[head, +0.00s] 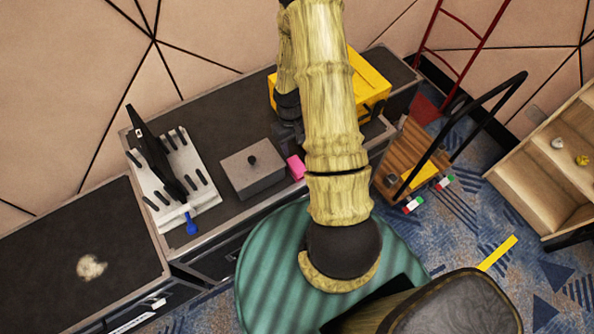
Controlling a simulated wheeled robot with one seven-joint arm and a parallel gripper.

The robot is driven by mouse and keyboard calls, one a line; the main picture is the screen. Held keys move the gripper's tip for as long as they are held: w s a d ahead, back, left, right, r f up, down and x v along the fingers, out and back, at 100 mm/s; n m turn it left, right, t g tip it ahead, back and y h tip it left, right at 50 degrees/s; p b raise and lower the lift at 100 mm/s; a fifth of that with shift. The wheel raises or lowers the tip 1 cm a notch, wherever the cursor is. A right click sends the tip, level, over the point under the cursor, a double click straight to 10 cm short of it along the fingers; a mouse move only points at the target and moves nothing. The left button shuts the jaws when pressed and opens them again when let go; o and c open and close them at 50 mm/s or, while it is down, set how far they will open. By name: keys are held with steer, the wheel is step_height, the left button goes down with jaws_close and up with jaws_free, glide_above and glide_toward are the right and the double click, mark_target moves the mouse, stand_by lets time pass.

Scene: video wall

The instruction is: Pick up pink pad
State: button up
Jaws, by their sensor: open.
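The pink pad (296,167) is a small pink block on the dark cabinet top. It lies just right of a grey lidded box, and its right side is close to or partly behind my arm. My gripper (287,136) is dark and sits above and slightly left of the pad in the picture, mostly covered by my own arm. The fingers are hard to make out. I see nothing held in them. Whether they touch the pad cannot be told.
The grey box (252,170) with a black knob stands close left of the pad. A white rack (175,185) with black pegs and a blue-handled tool (191,224) is further left. A yellow case (371,88) stands behind my arm. A wooden cart (413,155) is at right.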

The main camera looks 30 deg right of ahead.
steer(key=b, duration=0.4)
glide_above(297, 164)
steer(key=shift+w+a+f, duration=0.1)
steer(key=shift+w+f, duration=0.05)
steer(key=shift+f, duration=1.15)
steer(key=shift+w+a+f, duration=0.1)
steer(key=shift+f, duration=1.2)
steer(key=f+b, duration=0.4)
steer(key=f, duration=0.1)
steer(key=shift+s+d+f+b, duration=0.1)
steer(key=shift+s+f+b, duration=0.1)
steer(key=shift+b, duration=0.1)
steer(key=shift+r, duration=0.1)
steer(key=c, duration=0.6)
